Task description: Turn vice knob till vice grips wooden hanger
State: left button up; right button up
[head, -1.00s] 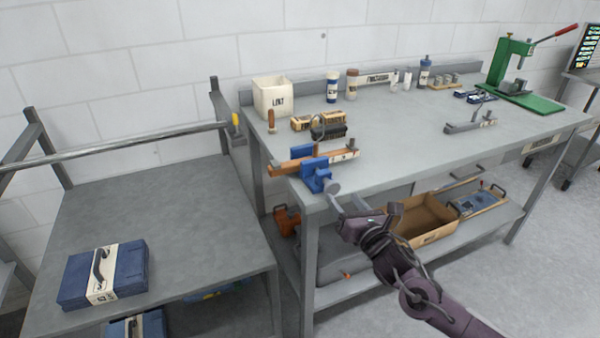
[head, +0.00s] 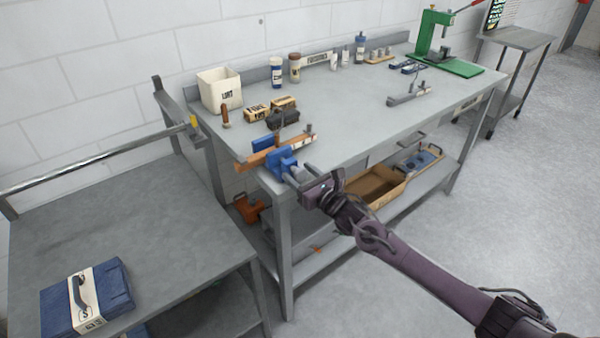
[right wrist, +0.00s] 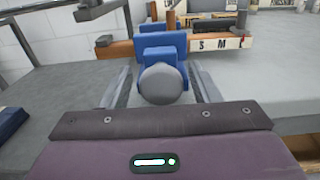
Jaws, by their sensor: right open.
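The blue vice (head: 284,162) sits at the near left corner of the workbench, and it also shows in the right wrist view (right wrist: 164,45). The wooden hanger (head: 255,158) lies across between its blue jaws; I cannot tell whether they press on it. The round grey vice knob (right wrist: 162,84) faces me in the right wrist view. My right gripper (right wrist: 161,88) is open, with one finger on each side of the knob; contact is not clear. In the head view the right gripper (head: 301,177) hides the knob. My left gripper is not in view.
The workbench (head: 350,115) holds a white bin (head: 219,90), brushes (head: 272,108), bottles and a green press (head: 436,50). A cardboard box (head: 377,188) is on the lower shelf. A lower table (head: 130,220) with a blue case (head: 110,290) stands left.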

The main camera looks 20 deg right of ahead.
jog(key=shift+w, duration=0.1)
jog(key=c, duration=0.9)
jog(key=shift+o, duration=0.2)
jog(key=shift+m, duration=0.3)
